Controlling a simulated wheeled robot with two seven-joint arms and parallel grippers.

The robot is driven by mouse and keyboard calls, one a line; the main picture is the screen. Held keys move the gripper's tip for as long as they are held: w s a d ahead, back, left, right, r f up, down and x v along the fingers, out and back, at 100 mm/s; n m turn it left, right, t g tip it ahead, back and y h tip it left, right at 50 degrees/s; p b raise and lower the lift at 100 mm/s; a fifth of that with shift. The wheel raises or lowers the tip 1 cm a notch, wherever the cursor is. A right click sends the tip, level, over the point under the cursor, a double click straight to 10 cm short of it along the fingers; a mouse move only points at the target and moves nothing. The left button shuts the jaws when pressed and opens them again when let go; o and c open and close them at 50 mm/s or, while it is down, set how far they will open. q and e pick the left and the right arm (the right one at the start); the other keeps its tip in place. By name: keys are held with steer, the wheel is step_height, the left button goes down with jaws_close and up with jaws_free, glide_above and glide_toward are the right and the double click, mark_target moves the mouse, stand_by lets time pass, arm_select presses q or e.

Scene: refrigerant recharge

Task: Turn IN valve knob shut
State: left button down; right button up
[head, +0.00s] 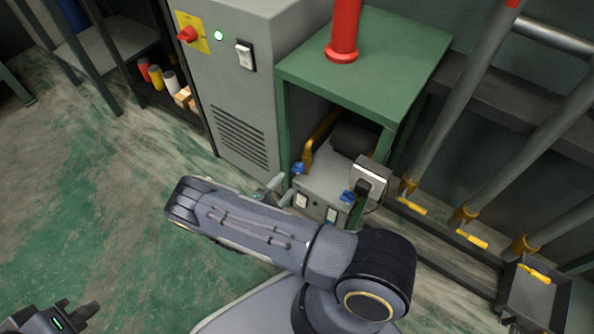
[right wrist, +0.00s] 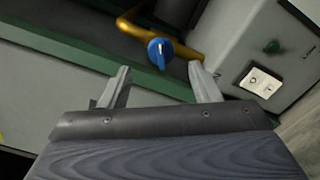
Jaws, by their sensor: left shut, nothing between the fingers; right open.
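A blue valve knob (head: 298,169) sits by a yellow pipe on the left side of a small grey machine (head: 324,184) in the green stand. A second blue knob (head: 347,196) is on the machine's right. I cannot read which is IN. My right gripper (head: 279,190) is open just in front of the left knob. In the right wrist view, that knob (right wrist: 158,52) shows beyond the gap between the open fingertips (right wrist: 160,72), apart from both. My left gripper (head: 84,311) is shut and empty at the lower left, far from the knobs.
The green stand (head: 400,45) encloses the machine, with a red post on top. A grey cabinet (head: 240,100) stands to its left. Pipes with yellow-handled valves (head: 412,206) are at the right. A white switch (right wrist: 261,82) is near the right finger. Floor at left is clear.

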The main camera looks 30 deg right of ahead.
mark_target(296, 172)
steer(key=b+x, duration=0.1)
steer(key=x, duration=0.6)
steer(key=shift+w+d+b, duration=0.1)
steer(key=shift+d+b, duration=0.15)
steer(key=shift+b, duration=0.15)
steer(key=shift+f, duration=0.1)
steer(key=c, duration=0.9)
steer(key=shift+n, duration=0.7)
steer(key=shift+c, duration=0.2)
steer(key=o, duration=0.9)
steer(key=shift+o, duration=0.2)
